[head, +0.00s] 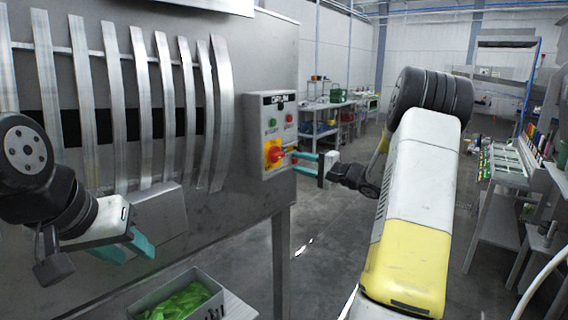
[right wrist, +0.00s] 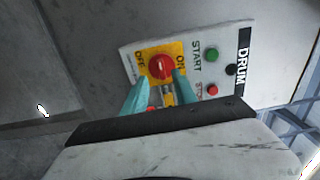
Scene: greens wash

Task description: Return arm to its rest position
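My right gripper (head: 292,160) is in front of the control box (head: 255,115), its teal fingers pointing at the red rotary knob (head: 275,155) on its yellow plate. In the right wrist view the two fingers (right wrist: 161,80) are spread, with the red knob (right wrist: 160,66) just beyond and between their tips. I cannot tell whether they touch it. The plate is marked OFF and ON; the knob's setting is unclear. My left gripper (head: 139,250) hangs at the lower left, with its teal fingers apart and nothing seen between them.
The box, labelled DRUM, also has a green START button (right wrist: 211,54) and a red button (right wrist: 212,90). A steel machine with curved slats (head: 113,105) fills the left. A grey bin of green leaves (head: 217,302) stands below. Open floor (head: 320,225) lies between the machine and right-hand benches (head: 505,165).

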